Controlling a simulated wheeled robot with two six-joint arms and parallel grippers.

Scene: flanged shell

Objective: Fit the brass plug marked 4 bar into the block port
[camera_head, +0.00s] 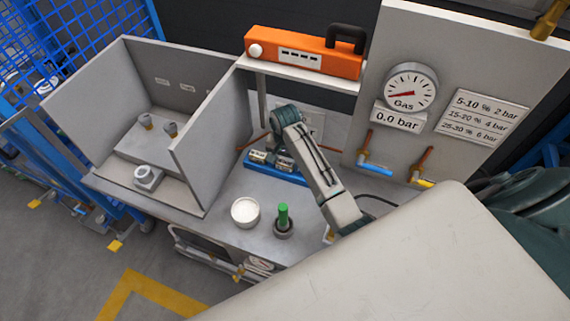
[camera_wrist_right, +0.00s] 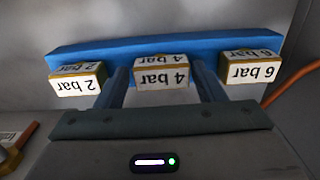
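The brass plug marked 4 bar (camera_wrist_right: 162,74) sits in the middle of a blue rack (camera_wrist_right: 215,43), between plugs marked 2 bar (camera_wrist_right: 78,80) and 6 bar (camera_wrist_right: 252,68). Its label appears upside down in the right wrist view. My right gripper (camera_wrist_right: 162,78) has one finger on each side of the 4 bar plug, with thin gaps showing, so it looks open. In the head view the blue rack (camera_head: 290,176) is partly hidden by my right arm. A small grey block with a round top (camera_head: 148,177) stands in the left bay; its port is too small to make out. My left gripper is not in view.
A grey partition (camera_head: 210,140) separates the bay from the rack. A white cup (camera_head: 245,212) and a green-topped piece (camera_head: 283,215) stand in front. An orange case (camera_head: 300,52) lies on the shelf above. The gas gauge (camera_head: 409,88) display reads 0.0 bar.

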